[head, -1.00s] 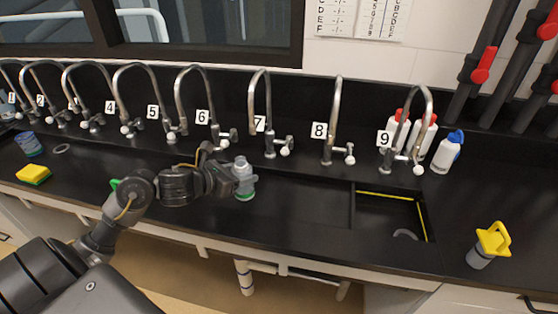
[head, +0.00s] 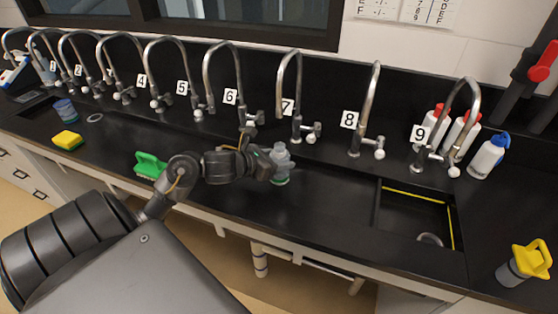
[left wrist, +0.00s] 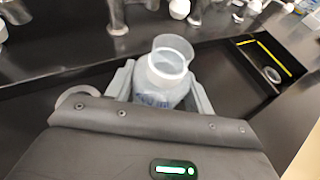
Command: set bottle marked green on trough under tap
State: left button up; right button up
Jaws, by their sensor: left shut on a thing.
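A clear, whitish bottle (head: 281,160) with a green band near its base is upright in my left gripper (head: 270,168). It is in front of the tap labelled 7 (head: 297,100), slightly to its left. In the left wrist view the bottle (left wrist: 170,60) has an open round mouth and bluish marking, with a gripper finger on each side. The black trough (head: 330,195) runs below the taps. I cannot tell whether the bottle's base touches it. My right gripper is not in view.
Several numbered curved taps line the back. A yellow-edged sink (head: 415,215) lies at right. White bottles (head: 488,157) stand behind it, and a yellow-topped container (head: 525,263) in front. A green brush (head: 150,165), a yellow sponge (head: 68,140) and a blue cup (head: 65,110) are at left.

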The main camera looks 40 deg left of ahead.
pick_arm(q)
jog(key=shift+f, duration=0.15)
jog(key=o, duration=1)
jog(key=shift+c, duration=0.2)
jog(key=shift+r, duration=0.35)
jog(key=b+v, duration=0.1)
jog(key=v, duration=1.1)
jog(key=shift+f, duration=0.2)
jog(key=shift+s, duration=0.2)
